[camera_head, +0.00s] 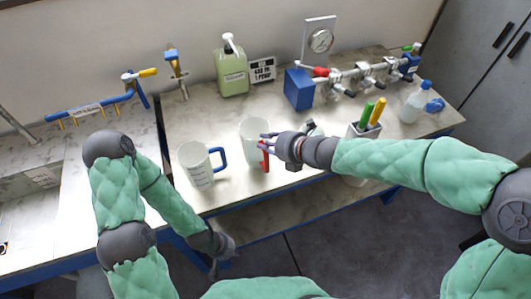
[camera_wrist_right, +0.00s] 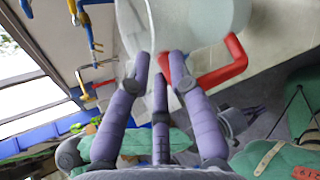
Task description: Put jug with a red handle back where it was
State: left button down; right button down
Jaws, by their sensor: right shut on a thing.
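The pale jug with a red handle (camera_head: 252,130) is upright at the middle of the bench, near its front part. Its red handle points to the lower right in the head view. My right gripper (camera_head: 268,143) is at the jug's right side, shut on it. In the right wrist view, the fingers (camera_wrist_right: 160,65) meet the jug (camera_wrist_right: 205,22), with the red handle (camera_wrist_right: 222,65) just right of them. I cannot tell whether its base touches the bench. My left gripper (camera_head: 220,262) hangs low, off the bench's front edge; its fingers are too unclear to read.
A similar jug with a blue handle (camera_head: 197,168) stands close on the left. A green pump bottle (camera_head: 229,74), a blue box (camera_head: 298,89) and a pipe assembly (camera_head: 362,72) stand behind. A marker holder (camera_head: 363,131) and a wash bottle (camera_head: 413,103) are at right.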

aim_at(259, 150)
jog(key=shift+w+a+f, duration=0.2)
jog(key=shift+w+f, duration=0.05)
jog(key=shift+f, duration=0.1)
notch_tip(259, 150, down, 3)
jog(key=b, duration=0.2)
jog(key=shift+w+a+f+b, duration=0.1)
jog(key=shift+w+f+b, duration=0.05)
jog(key=shift+b, duration=0.15)
jog(key=c, duration=1.1)
grip_release()
jog(key=shift+f, duration=0.1)
